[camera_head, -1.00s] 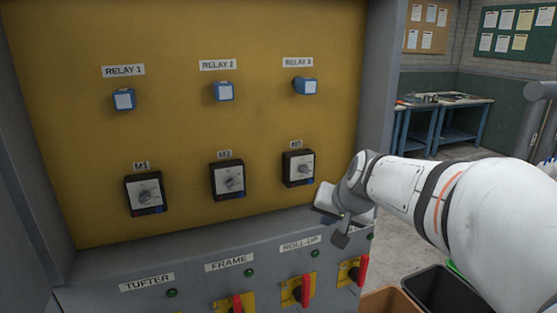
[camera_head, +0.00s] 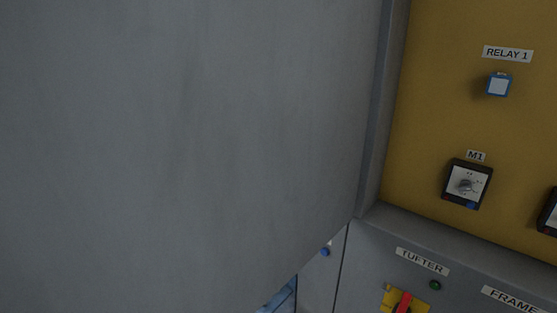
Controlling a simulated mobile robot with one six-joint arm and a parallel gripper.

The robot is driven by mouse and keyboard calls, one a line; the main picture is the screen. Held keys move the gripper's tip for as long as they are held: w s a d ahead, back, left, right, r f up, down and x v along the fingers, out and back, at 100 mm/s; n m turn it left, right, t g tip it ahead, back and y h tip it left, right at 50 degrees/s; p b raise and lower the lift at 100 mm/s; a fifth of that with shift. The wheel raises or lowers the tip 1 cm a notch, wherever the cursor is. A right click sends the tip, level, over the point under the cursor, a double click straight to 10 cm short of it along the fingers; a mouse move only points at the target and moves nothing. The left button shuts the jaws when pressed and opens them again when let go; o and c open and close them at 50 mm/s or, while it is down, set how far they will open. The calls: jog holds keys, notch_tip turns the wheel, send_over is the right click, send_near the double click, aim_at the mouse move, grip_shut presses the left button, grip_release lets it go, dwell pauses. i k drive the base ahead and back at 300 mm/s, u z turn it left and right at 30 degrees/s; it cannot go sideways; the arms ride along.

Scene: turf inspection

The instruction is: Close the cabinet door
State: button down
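The grey cabinet door (camera_head: 190,130) stands open and fills the left and middle of the head view. Its hinge side meets the cabinet frame (camera_head: 374,110) right of the middle. The cabinet's yellow back panel (camera_head: 430,110) shows at the right, with the RELAY 1 blue relay (camera_head: 499,86) and the M1 dial (camera_head: 467,184) on it. My gripper is out of view, and so is my arm. The door's free edge lies outside the picture.
Below the opening is a grey lower panel (camera_head: 375,250) with a TUFTER label, a green lamp (camera_head: 435,285) and a red switch handle (camera_head: 403,303). A blue button (camera_head: 325,252) and a blue object (camera_head: 280,297) show below the door.

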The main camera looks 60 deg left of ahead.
aim_at(157, 155)
jog(key=u, duration=0.05)
jog(key=k, duration=0.95)
jog(key=z, duration=1)
jog(key=k, duration=1.85)
jog(key=u, duration=1.55)
